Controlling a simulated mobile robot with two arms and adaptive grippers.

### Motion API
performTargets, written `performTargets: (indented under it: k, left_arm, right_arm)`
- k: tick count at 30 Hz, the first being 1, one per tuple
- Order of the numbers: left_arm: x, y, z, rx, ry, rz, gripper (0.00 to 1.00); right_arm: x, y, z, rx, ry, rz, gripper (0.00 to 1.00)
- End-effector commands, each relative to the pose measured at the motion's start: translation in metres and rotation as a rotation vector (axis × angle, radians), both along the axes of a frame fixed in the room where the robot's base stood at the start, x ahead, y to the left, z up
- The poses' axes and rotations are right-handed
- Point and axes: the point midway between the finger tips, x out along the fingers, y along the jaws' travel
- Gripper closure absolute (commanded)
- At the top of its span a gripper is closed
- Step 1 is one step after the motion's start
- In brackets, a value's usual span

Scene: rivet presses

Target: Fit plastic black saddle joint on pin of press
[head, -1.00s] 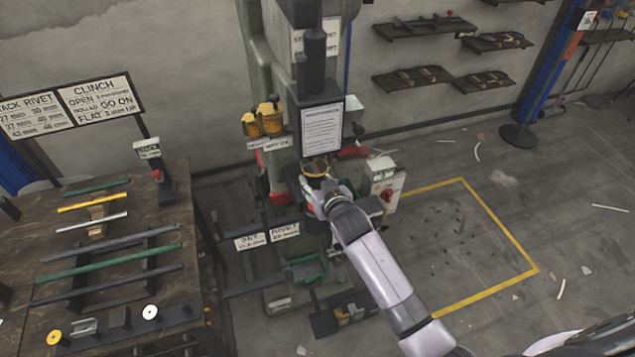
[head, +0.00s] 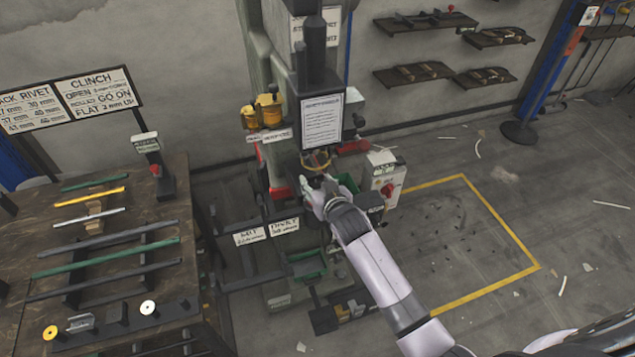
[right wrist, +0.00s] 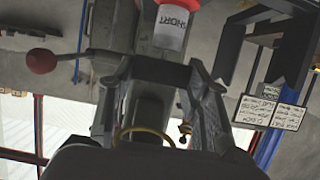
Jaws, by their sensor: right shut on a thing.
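The press (head: 322,80) stands against the wall in the head view, with a black head carrying a white notice. My right gripper (head: 314,180) is just below that head, at the front of the press. In the right wrist view its two fingers (right wrist: 158,85) are closed on a dark piece (right wrist: 158,71) that spans between the tips. This looks like the black saddle joint, but its shape is hard to make out. The pin of the press cannot be picked out. My left gripper is not in view.
Yellow cups (head: 262,112) sit on the press's left side. A light grey box with a red knob (head: 388,190) stands right of the gripper. A workbench (head: 150,270) with coloured bars is at left.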

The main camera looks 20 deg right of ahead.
Motion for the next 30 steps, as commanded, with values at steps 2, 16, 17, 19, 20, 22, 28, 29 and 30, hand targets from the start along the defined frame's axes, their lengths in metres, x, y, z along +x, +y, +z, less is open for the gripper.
performTargets:
  k: [2,16,17,19,20,22,28,29,30]
  left_arm:
    - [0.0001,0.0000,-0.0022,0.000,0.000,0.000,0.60]
    - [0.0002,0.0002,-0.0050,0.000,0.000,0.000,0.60]
    - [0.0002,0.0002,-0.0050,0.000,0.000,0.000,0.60]
    - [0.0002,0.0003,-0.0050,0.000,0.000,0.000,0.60]
    - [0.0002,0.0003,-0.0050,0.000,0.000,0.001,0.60]
    - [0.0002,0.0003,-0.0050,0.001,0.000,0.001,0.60]
    - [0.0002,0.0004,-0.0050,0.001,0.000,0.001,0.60]
    - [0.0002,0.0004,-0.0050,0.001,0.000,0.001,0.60]
    - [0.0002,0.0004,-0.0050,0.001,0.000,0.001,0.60]
  right_arm:
    - [-0.0001,0.0000,-0.0031,0.000,0.000,0.000,0.77]
    - [0.0000,0.0001,-0.0079,0.000,0.000,0.000,0.52]
    - [0.0000,0.0001,-0.0079,0.000,0.000,0.000,0.50]
    - [0.0000,0.0001,-0.0079,0.000,0.000,0.000,0.45]
    - [0.0000,0.0001,-0.0078,0.000,-0.001,0.000,0.43]
    - [0.0000,0.0001,-0.0078,0.000,0.000,0.000,0.38]
    - [0.0001,0.0000,-0.0078,0.000,0.000,0.000,0.32]
    - [0.0001,0.0000,-0.0078,0.000,0.000,0.000,0.32]
    - [0.0001,0.0000,-0.0078,0.000,0.000,0.000,0.32]
